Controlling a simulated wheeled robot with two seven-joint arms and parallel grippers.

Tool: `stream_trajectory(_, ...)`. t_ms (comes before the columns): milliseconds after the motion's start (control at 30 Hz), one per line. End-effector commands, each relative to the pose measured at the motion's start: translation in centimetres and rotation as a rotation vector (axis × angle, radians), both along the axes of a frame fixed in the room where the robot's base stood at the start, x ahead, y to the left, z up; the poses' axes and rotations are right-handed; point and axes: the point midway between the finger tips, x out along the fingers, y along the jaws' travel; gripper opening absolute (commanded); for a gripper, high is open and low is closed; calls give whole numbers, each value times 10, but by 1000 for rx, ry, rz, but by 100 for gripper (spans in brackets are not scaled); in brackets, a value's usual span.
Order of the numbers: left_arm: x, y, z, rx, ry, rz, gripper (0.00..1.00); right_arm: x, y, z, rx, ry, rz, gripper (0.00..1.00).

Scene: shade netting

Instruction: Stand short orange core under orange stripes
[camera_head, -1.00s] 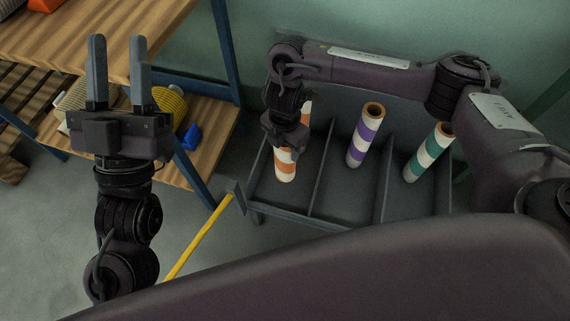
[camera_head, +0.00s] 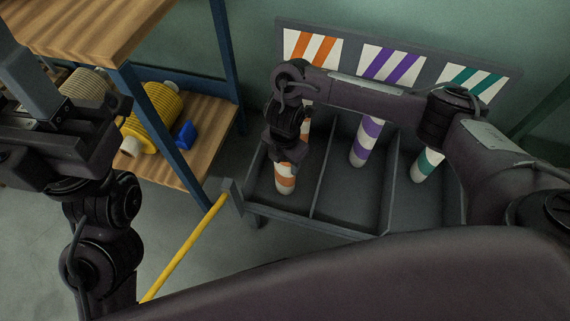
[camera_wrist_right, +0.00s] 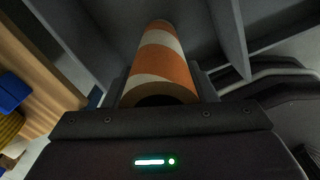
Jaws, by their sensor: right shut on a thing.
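The orange-and-white striped core (camera_head: 285,182) is in the left compartment of the grey rack, leaning slightly in the head view. The core also fills the middle of the right wrist view (camera_wrist_right: 165,62), between the jaws (camera_wrist_right: 160,88). Whether its lower end touches the compartment floor is hard to tell. The orange stripes (camera_head: 312,48) are on the back board directly behind that compartment. My left gripper (camera_head: 16,62) is at the left edge, fingers apart, empty and partly cut off.
A purple-striped core (camera_head: 367,143) stands in the middle compartment and a teal-striped core (camera_head: 427,164) in the right one. Dividers (camera_head: 331,160) separate them. A wooden shelf (camera_head: 203,125) with yellow (camera_head: 150,112) and blue (camera_head: 185,136) items is left of the rack.

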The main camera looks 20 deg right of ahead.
Motion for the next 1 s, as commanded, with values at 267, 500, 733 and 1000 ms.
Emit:
stream_trajectory(267, 0, 0, -1, 0, -5, 1, 36, 1, 0, -3, 0, -1, 0, 8)
stream_trajectory(500, 0, 0, -1, 1, -5, 0, 36, 0, 0, -6, 0, 0, -1, 67)
stream_trajectory(733, 0, 0, -1, 1, -5, 0, 36, 0, 0, -6, 0, 0, 0, 73)
stream_trajectory(1000, 1, 0, 7, 0, 11, 1, 36, 1, 0, 12, -1, -3, 1, 73)
